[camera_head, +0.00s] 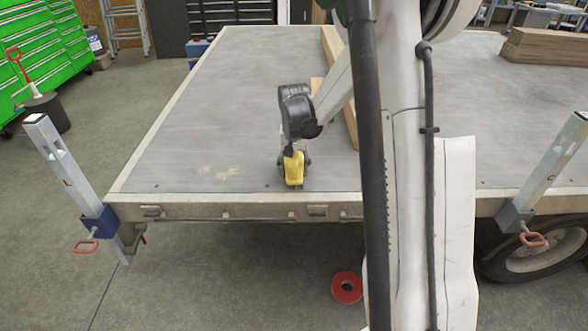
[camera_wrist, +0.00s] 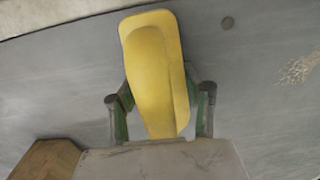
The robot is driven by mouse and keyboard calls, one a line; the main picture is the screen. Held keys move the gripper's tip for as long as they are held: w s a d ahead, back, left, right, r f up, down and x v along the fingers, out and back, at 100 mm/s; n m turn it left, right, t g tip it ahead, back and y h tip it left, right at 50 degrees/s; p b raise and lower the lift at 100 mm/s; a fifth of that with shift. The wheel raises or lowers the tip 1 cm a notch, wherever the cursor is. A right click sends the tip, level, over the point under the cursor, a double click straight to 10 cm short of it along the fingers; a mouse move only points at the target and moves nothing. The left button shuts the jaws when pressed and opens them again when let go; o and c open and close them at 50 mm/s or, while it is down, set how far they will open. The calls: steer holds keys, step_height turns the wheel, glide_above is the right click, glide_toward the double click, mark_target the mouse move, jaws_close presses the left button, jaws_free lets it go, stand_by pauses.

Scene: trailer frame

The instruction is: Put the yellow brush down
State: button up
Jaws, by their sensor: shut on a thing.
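The yellow brush (camera_head: 294,169) is held in my gripper (camera_head: 293,160) just over or on the grey trailer deck (camera_head: 220,110), close to its front edge. In the wrist view the brush (camera_wrist: 155,75) fills the middle, between the two green-and-grey fingers of my gripper (camera_wrist: 160,112), which are shut on it. Its long yellow body points toward the pale deck edge at the top left. I cannot tell whether the brush touches the deck. The underside of the brush is hidden.
Wooden beams (camera_head: 338,90) lie on the deck right behind my gripper, and stacked boards (camera_head: 545,45) lie at the far right. Upright metal posts stand at the front left (camera_head: 62,170) and right (camera_head: 552,165). The deck left of the gripper is clear apart from pale marks (camera_head: 220,172).

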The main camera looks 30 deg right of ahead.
steer(key=shift+s+f, duration=0.1)
steer(key=shift+f, duration=0.3)
steer(key=o, duration=0.9)
steer(key=shift+b, duration=0.35)
steer(key=o, duration=0.4)
steer(key=shift+f, duration=0.2)
steer(key=shift+r, duration=0.2)
